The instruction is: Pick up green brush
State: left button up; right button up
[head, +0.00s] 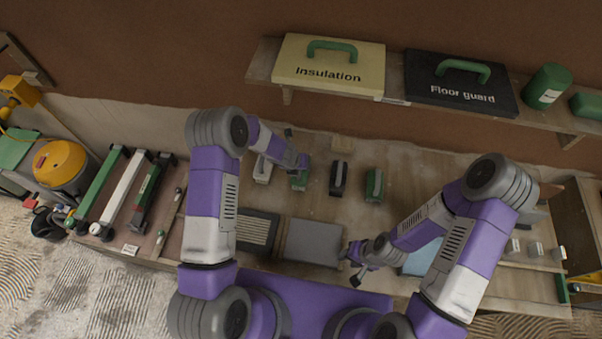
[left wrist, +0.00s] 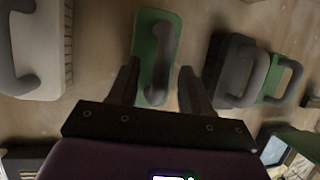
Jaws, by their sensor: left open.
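A green brush (head: 299,183) with a dark handle lies on the wooden bench, partly hidden by my left gripper in the head view. In the left wrist view this green brush (left wrist: 146,35) lies ahead, between the fingers. My left gripper (left wrist: 156,82) is open, with a finger on either side of the brush's near end; contact cannot be told. Another green brush (head: 374,186) lies farther right and shows partly in the left wrist view (left wrist: 283,80). My right gripper (head: 353,267) looks open and empty over the bench's front, away from the brushes.
A white brush (head: 263,169) and a black brush (head: 338,179) flank the green brush closely. A grey panel (head: 313,242) lies in front. Above, a shelf (head: 397,101) holds a yellow Insulation case (head: 328,84) and a black Floor guard case (head: 460,97).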

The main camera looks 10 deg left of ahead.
pick_arm(q)
jog(key=shift+w+d+f, duration=0.1)
jog(key=shift+w+f, duration=0.1)
jog(key=shift+f, duration=0.2)
pick_arm(e)
jog(key=shift+r, duration=0.15)
pick_arm(q)
grip_shut()
notch_tip(320, 180, up, 10)
jog(key=p, duration=0.6)
jog(key=shift+p, duration=0.3)
pick_arm(e)
notch_tip(320, 180, up, 6)
jog(key=shift+r, duration=0.25)
pick_arm(q)
jog(key=c, duration=0.7)
grip_release()
grip_shut()
